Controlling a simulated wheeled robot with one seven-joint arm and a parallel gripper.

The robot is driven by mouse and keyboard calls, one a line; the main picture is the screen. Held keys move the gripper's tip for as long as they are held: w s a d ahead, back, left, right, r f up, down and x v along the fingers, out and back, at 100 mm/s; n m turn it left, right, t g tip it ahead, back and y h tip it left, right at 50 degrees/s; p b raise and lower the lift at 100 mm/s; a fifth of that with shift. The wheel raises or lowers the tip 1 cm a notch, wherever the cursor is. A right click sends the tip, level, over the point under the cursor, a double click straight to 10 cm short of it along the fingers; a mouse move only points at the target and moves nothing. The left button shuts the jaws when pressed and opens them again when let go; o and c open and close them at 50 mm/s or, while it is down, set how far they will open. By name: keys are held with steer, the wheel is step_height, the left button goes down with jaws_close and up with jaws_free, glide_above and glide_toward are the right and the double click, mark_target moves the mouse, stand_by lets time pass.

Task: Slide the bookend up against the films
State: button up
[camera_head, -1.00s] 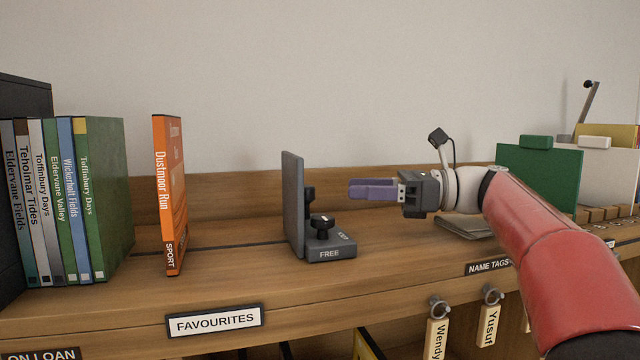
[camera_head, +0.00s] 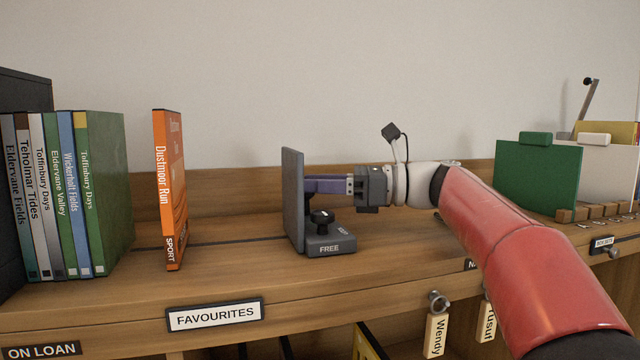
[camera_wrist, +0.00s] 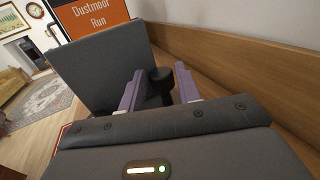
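The grey bookend (camera_head: 293,200) stands upright on the shelf, its base marked FREE with a black knob (camera_head: 322,217) on top. An orange film, Dustmoor Run (camera_head: 170,190), stands alone to its left, with a clear gap between. A row of several films (camera_head: 105,195) stands further left. My gripper (camera_head: 325,184) is at the right side of the bookend's upright plate. In the wrist view its two purple fingers (camera_wrist: 158,90) are apart, with a black post (camera_wrist: 161,85) between them. I cannot tell whether the fingertips touch the plate (camera_wrist: 103,68).
A dark groove (camera_head: 225,242) runs along the shelf. A FAVOURITES label (camera_head: 214,314) and an ON LOAN label (camera_head: 42,350) are on the front edge. Name tags (camera_head: 437,335) hang below. A green panel (camera_head: 538,178) stands at the right. The wall rises behind.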

mark_target(289, 189)
jaws_close()
steer(key=s+a, duration=0.1)
steer(key=a, duration=0.3)
steer(key=s+a+p, duration=0.1)
steer(key=a, duration=0.3)
steer(key=s+a+p, duration=0.1)
steer(key=a, duration=0.3)
steer(key=shift+s+a, duration=0.3)
steer(key=shift+o, duration=2.2)
jaws_free()
steer(key=shift+d, duration=0.1)
steer(key=d, duration=0.5)
steer(key=s+d, duration=0.1)
steer(key=d, duration=0.1)
steer(key=shift+d, duration=0.35)
